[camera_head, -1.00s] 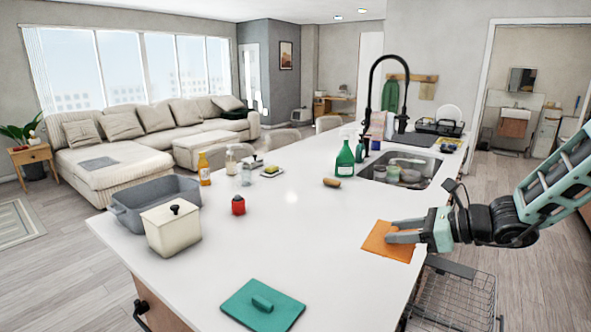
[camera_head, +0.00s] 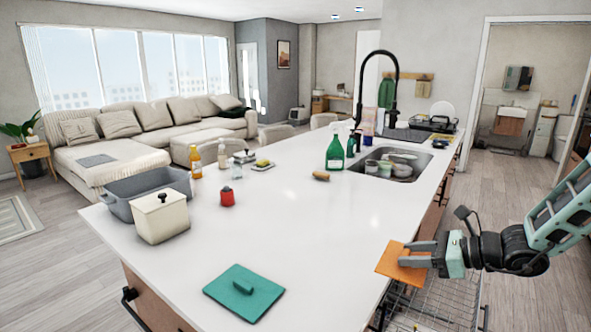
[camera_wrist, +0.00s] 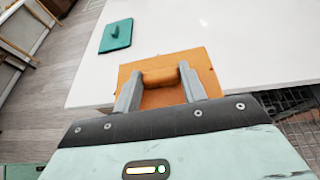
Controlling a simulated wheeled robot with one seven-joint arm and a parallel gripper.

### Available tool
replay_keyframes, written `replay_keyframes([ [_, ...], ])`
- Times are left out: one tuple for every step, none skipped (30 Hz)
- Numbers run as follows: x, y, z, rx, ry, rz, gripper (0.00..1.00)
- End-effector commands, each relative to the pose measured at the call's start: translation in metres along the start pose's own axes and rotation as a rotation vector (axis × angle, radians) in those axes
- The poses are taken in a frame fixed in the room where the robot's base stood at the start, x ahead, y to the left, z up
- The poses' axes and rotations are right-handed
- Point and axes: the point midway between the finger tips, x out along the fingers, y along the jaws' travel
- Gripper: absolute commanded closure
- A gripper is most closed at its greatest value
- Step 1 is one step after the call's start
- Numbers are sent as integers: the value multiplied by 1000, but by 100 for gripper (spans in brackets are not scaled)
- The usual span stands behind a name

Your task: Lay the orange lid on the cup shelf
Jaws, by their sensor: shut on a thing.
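The orange lid (camera_head: 402,262) is a flat square with a bar handle. My gripper (camera_head: 420,254) is shut on its handle and holds it at the right edge of the white island counter. In the wrist view the lid (camera_wrist: 190,62) shows between and beyond the two fingers (camera_wrist: 158,88), which press on both ends of the handle. Part of the lid reaches past the counter edge, above a wire rack (camera_head: 432,305). I cannot tell how far the lid is above the counter. I cannot make out a cup shelf for sure.
A teal lid (camera_head: 243,293) lies at the counter's front. A cream pot (camera_head: 160,215) and a grey tub (camera_head: 125,203) stand at left. The middle of the counter (camera_head: 310,225) is clear.

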Motion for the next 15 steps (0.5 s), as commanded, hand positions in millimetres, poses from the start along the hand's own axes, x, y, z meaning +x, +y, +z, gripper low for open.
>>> replay_keyframes([
  [2, -1, -21, 9, 1, -4, 80],
  [2, -1, -30, 9, 1, -6, 80],
  [2, -1, -43, 12, 0, -7, 80],
  [2, -1, -55, 13, 0, -10, 80],
  [2, -1, -67, 15, 0, -12, 80],
  [3, 0, -86, 18, 0, -16, 80],
  [3, 0, -101, 20, 1, -19, 80],
  [4, 2, -117, 23, 1, -22, 80],
  [4, 4, -137, 24, 0, -27, 80],
  [4, 6, -152, 25, 0, -29, 80],
  [4, 8, -165, 25, 0, -33, 80],
  [4, 11, -180, 26, -2, -36, 80],
  [5, 13, -191, 25, -3, -38, 80],
  [5, 15, -200, 24, -3, -40, 80],
  [4, 18, -211, 24, -3, -43, 80],
])
